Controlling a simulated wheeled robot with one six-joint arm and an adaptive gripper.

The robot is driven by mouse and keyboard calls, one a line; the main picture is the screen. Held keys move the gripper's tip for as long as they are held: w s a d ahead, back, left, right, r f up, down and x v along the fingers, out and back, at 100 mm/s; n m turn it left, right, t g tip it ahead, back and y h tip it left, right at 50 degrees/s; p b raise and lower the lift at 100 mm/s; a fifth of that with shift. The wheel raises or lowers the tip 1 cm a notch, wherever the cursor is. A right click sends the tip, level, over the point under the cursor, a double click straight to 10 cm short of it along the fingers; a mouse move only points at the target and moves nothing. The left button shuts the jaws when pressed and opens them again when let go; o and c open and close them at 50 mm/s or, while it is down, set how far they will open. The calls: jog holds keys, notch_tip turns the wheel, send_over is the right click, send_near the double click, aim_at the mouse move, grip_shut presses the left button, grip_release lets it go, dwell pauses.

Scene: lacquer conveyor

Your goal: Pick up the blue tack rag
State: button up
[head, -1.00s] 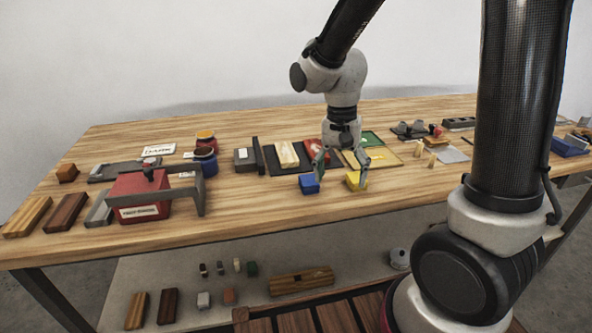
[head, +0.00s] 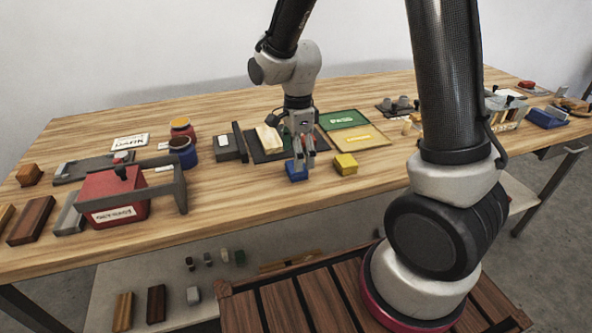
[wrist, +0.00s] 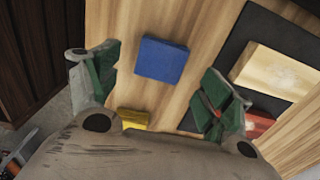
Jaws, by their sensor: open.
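The blue tack rag (head: 296,172) is a small folded block lying on the wooden bench near its front edge. In the wrist view the blue tack rag (wrist: 161,60) lies flat on the wood, between and beyond my fingertips, with bare wood on both sides. In the wrist view my gripper (wrist: 155,85) is open and holds nothing. Whether the fingertips have reached the rag's height is unclear.
A yellow block (head: 345,164) lies just right of the blue rag. A dark mat (head: 262,155) with a pale wood block (head: 268,139) lies behind it. A red fixture (head: 115,195) stands at the left. Green (head: 342,119) and yellow panels (head: 362,141) lie behind, to the right.

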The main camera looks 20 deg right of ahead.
jog(key=f, duration=0.4)
jog(key=shift+a+f, duration=0.2)
jog(key=shift+f, duration=0.05)
jog(key=c, duration=0.9)
jog(key=shift+r, duration=0.1)
jog(key=shift+c, duration=0.2)
notch_tip(320, 180, up, 10)
jog(key=shift+f, duration=0.1)
